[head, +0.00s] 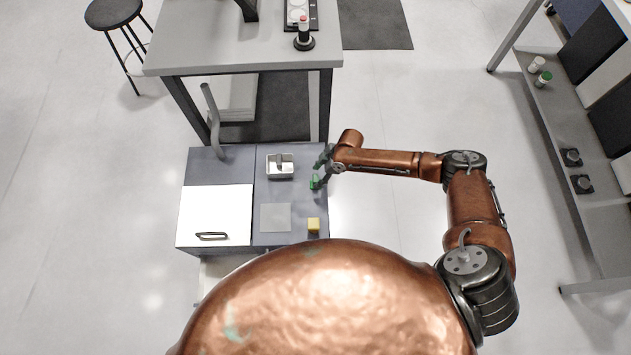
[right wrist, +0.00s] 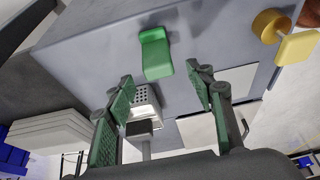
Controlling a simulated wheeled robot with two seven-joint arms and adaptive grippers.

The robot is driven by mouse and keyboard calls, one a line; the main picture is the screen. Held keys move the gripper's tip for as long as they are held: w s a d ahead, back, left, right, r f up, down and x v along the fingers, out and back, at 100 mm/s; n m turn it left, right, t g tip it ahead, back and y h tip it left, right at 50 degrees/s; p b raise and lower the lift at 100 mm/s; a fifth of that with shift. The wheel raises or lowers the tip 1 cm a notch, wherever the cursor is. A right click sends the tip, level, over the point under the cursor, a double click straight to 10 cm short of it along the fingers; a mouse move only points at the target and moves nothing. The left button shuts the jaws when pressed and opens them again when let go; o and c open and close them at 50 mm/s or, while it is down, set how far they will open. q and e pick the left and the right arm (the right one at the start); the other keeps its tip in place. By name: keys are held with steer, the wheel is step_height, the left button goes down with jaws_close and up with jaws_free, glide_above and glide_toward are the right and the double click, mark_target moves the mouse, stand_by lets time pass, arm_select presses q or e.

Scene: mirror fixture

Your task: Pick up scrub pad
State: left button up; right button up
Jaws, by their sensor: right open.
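A small green block, which looks like the scrub pad (head: 314,184), lies near the right edge of the grey-blue worktop (head: 296,200). In the right wrist view the green pad (right wrist: 155,53) has a raised, bent end and lies beyond the fingertips, roughly between their lines. My right gripper (head: 325,168) is over the worktop's right edge, close to the pad. It also shows in the right wrist view (right wrist: 162,77) with its green-lined fingers apart and nothing between them. Contact with the pad cannot be made out. My left gripper is not in view.
A metal tray (head: 270,174) with a dark-handled item sits left of the gripper. A white panel with a handle (head: 215,210) is at left. A higher table (head: 230,50) stands behind.

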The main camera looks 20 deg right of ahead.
mark_target(316, 178)
steer(key=x, duration=0.2)
steer(key=b+x, duration=0.1)
steer(key=shift+f, duration=0.45)
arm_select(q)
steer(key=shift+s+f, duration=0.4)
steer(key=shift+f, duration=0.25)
arm_select(e)
steer(key=shift+r, duration=0.1)
steer(key=shift+c, duration=0.3)
steer(key=c, duration=1.2)
steer(key=shift+r, duration=0.1)
